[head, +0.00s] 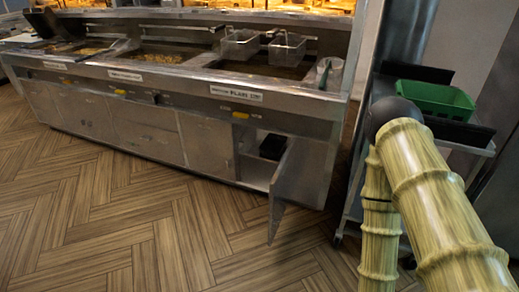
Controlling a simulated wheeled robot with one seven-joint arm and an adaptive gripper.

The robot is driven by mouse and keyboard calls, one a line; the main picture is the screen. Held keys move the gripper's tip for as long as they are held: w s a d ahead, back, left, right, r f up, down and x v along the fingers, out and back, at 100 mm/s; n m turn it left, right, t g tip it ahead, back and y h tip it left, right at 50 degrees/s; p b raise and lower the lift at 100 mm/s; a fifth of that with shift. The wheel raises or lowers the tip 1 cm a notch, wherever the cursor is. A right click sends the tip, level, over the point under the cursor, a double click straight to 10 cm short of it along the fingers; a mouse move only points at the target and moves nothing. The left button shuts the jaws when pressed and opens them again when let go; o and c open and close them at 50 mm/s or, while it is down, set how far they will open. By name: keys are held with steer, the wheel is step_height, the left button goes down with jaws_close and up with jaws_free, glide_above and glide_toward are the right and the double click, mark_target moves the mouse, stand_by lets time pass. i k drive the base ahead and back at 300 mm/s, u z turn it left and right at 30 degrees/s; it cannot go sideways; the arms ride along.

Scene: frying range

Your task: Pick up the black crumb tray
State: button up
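A small black object (272,147), box-like, sits inside the open cabinet under the right end of the fryer range. Its lower part is dark and partly hidden by the cabinet door (284,191), which stands open towards the floor. Black flat trays also show on the cart at the right, one (460,131) below a green bin and one (418,72) behind it. I cannot tell for certain which of these is the crumb tray. My arm shows at the right in front of the cart, but my gripper is out of view.
The steel fryer range (150,140) runs along the back, with two wire baskets (287,50) and a metal container (329,73) on top. A green bin (436,98) stands on the cart (362,160). The wooden floor (120,220) in front is clear.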

mark_target(272, 145)
steer(key=u, duration=0.8)
steer(key=i, duration=0.7)
steer(key=u, duration=1.2)
steer(key=i, duration=1.3)
steer(key=z, duration=0.45)
steer(key=i, duration=0.9)
steer(key=z, duration=1.45)
steer(key=i, duration=0.35)
steer(key=z, duration=0.25)
